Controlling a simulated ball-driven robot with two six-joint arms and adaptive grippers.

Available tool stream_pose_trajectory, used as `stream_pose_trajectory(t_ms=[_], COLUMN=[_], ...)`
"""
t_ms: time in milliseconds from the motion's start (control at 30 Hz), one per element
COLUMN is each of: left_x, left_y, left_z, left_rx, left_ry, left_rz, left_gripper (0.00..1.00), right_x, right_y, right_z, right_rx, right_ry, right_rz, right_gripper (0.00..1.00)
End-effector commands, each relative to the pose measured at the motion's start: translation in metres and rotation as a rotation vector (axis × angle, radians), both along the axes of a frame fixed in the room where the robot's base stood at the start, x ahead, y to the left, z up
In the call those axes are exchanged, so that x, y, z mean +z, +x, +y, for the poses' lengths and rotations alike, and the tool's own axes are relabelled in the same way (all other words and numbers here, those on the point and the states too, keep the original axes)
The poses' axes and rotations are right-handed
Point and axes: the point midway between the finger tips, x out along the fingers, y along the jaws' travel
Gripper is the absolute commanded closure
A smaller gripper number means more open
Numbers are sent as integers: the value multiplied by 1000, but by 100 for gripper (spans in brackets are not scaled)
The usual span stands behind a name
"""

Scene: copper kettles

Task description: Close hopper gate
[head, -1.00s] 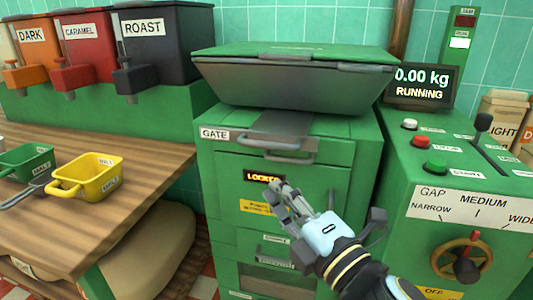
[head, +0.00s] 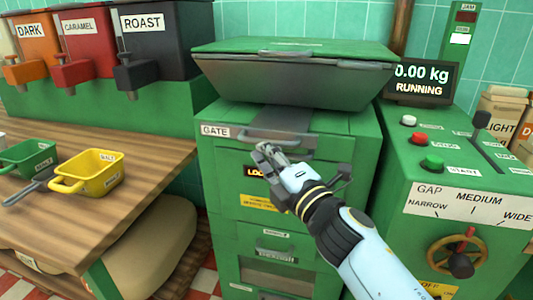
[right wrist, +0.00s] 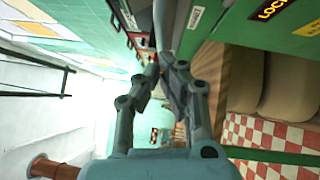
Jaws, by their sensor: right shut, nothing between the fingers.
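The hopper (head: 295,80) is a dark, wide bin with a green lid on top of the green cabinet. Below it, the grey gate plate (head: 285,117) sticks out over the cabinet top, with a grey bar handle at its front, beside the GATE label (head: 216,131). My right gripper (head: 266,154) is shut and empty, just in front of and below the gate handle; I cannot tell whether it touches. It covers part of the lit LOCKED sign. In the right wrist view, its fingers (right wrist: 160,72) are together along a grey bar. My left gripper is not in view.
At right, a green console has buttons, a lever and a handwheel (head: 456,252); the display (head: 424,84) reads 0.00 kg, RUNNING. Coloured bins stand behind.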

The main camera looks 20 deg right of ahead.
Motion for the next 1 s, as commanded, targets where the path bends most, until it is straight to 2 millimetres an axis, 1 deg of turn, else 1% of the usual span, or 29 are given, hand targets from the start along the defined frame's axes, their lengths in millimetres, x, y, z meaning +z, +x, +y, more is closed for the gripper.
stream_pose_trajectory(t_ms=[67,133,300,433,567,1000], left_x=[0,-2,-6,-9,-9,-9], left_y=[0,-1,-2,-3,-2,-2], left_z=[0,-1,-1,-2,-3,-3], left_rx=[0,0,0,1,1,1], left_ry=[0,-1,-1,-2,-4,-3], left_rz=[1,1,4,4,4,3], left_gripper=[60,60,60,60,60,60], right_x=[0,0,0,0,0,2], right_y=[3,11,43,60,65,66], right_z=[-2,-7,-28,-40,-44,-46], right_rx=[1,2,2,1,-1,-3], right_ry=[-1,-3,-3,-2,-1,-2], right_rz=[-1,-2,-2,-1,-1,-5], right_gripper=[100,100,100,100,100,100])
